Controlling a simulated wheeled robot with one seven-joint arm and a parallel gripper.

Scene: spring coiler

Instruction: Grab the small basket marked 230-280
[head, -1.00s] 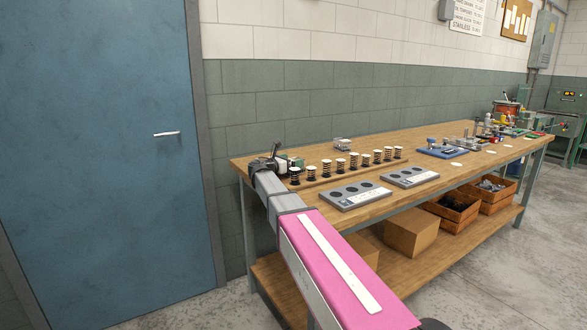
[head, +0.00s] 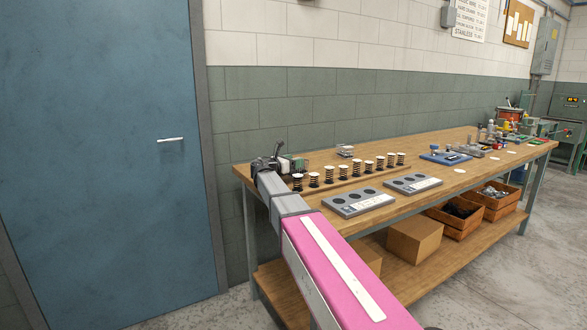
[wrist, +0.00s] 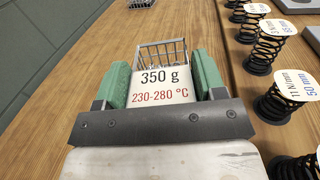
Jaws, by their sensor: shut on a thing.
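The small wire basket (wrist: 165,57) carries a white tag reading "350 g" and "230-280 °C" in the wrist view. My gripper (wrist: 160,80) has its green-padded fingers on either side of it and is shut on it. In the head view my gripper (head: 288,164) is at the bench's far left end, left of the row of springs. The basket is small there and partly hidden by my gripper. Whether it touches the bench top is hard to tell.
A second wire basket (head: 345,151) stands further along the wooden bench (head: 400,166). Several black springs (head: 329,174) with white tops stand in a row right of my gripper. Two grey trays (head: 358,201) lie nearer the front. The wall is close behind.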

